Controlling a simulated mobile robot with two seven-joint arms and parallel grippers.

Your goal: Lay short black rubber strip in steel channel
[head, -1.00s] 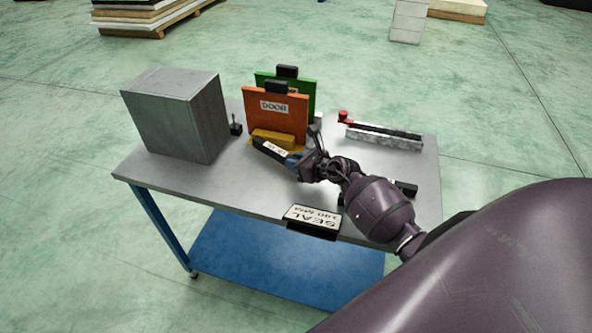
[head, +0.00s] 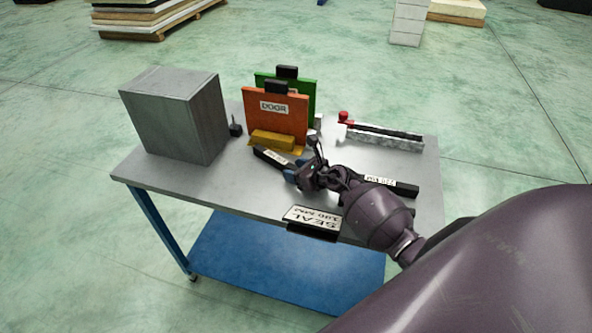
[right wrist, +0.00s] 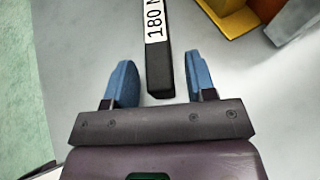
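A short black strip (head: 267,155) with a white label lies on the table in front of the orange door panel. In the right wrist view the strip (right wrist: 157,60) has a label reading "180 M", the rest cut off. My right gripper (head: 291,171) is at the strip's near end. In the right wrist view its blue fingers (right wrist: 163,78) stand apart, one on each side of the strip's end, with gaps on both sides. The pale steel channel (head: 385,141) with a dark slot sits at the table's back right. My left gripper is not in view.
A longer black labelled strip (head: 395,188) lies at the right, partly behind my arm. A "SEAL" sign (head: 312,217) is at the front edge. A grey box (head: 178,115) stands left, orange (head: 276,118) and green (head: 307,95) panels behind. The table (head: 205,185) is clear at front left.

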